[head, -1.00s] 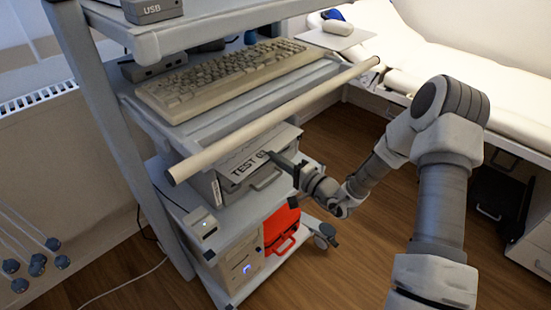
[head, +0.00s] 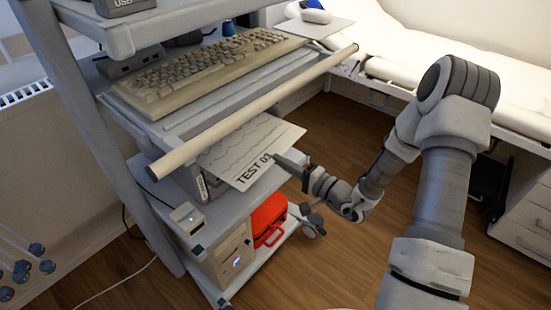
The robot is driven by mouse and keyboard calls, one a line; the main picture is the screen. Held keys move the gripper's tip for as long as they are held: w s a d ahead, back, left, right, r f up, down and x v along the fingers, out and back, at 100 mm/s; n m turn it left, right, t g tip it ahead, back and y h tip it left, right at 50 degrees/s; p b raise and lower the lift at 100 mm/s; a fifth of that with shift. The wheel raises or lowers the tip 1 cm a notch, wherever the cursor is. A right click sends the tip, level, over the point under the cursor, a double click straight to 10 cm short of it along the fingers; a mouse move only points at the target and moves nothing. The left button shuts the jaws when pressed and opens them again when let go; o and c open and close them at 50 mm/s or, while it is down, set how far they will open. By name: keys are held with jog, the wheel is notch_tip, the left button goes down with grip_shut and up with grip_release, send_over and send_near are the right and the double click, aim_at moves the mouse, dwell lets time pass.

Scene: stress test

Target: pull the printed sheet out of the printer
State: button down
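The printed sheet (head: 240,148) is white, with wavy traced lines and the label "TEST 03" near its front edge. Much more of it shows now, sloping out from under the cart's front rail. The printer (head: 205,183) is a grey box on the shelf below the keyboard, mostly hidden by the sheet and the rail. My gripper (head: 287,162) is at the sheet's front right edge, by the label, with its fingers along the paper. The fingers look closed on that edge, though the contact is small in the picture.
A long pale rail (head: 250,115) crosses the cart's front above the sheet. A keyboard (head: 205,75) lies on the shelf above. A small white box (head: 186,216) and a red case (head: 268,219) are lower down. Wooden floor (head: 345,150) is free right of the cart.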

jog(key=r+v, duration=0.3)
jog(key=v, duration=1.2)
